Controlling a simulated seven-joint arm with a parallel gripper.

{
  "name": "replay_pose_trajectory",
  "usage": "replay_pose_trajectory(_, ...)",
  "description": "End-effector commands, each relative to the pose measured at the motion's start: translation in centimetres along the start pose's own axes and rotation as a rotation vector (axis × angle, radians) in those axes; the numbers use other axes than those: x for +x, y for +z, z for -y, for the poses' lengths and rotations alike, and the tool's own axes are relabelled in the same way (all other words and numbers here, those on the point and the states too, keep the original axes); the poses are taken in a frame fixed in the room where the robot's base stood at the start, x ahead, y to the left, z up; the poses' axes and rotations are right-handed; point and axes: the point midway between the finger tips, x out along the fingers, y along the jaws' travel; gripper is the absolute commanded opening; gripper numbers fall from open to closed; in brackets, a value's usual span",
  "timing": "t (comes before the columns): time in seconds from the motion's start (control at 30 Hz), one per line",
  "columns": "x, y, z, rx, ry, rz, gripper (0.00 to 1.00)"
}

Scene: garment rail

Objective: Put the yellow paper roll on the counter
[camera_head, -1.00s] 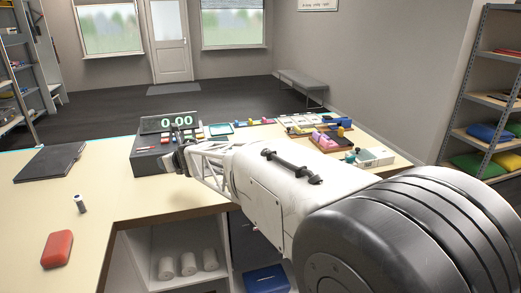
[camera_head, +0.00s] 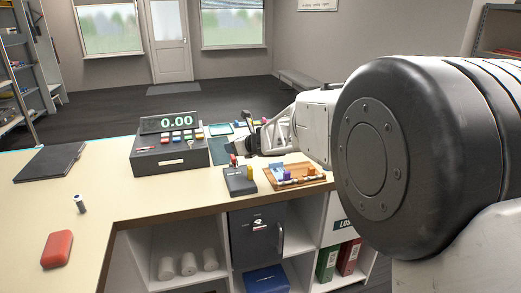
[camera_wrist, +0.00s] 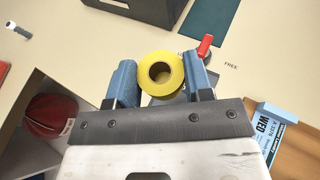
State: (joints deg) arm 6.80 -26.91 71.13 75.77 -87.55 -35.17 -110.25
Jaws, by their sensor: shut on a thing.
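The yellow paper roll (camera_wrist: 142,74) shows end-on in the wrist view, its round hollow core facing the camera. My gripper (camera_wrist: 160,78) is shut on it, with one blue finger pad against each side. In the head view my gripper (camera_head: 243,153) is over the counter (camera_head: 130,193), just right of the cash register. A small yellow upright piece shows just below it, beside a dark grey box (camera_head: 239,184); I cannot tell for sure that this is the roll. A grey surface lies partly hidden beneath the roll in the wrist view.
A red-knobbed lever (camera_wrist: 204,46) stands close to the roll, near the printed word FREE. The cash register (camera_head: 170,155) is to the left and a wooden tray (camera_head: 292,183) to the right. The left part of the counter has free room around a red block (camera_head: 57,249).

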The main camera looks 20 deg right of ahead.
Motion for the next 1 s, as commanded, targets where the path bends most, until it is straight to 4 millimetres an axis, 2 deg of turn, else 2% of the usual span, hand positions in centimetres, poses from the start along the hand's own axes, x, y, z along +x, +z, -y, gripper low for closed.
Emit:
replay_pose_trajectory(0.1,-1.7,-0.7,2.4,0.004,-0.005,-0.001,0.24)
replay_pose_trajectory(0.5,-7.6,-4.0,8.7,0.003,-0.005,-0.003,0.24)
replay_pose_trajectory(0.67,-10.1,-5.7,10.8,0.001,-0.003,-0.003,0.24)
replay_pose_trajectory(1.0,-15.6,-10.4,14.2,-0.005,0.009,-0.005,0.24)
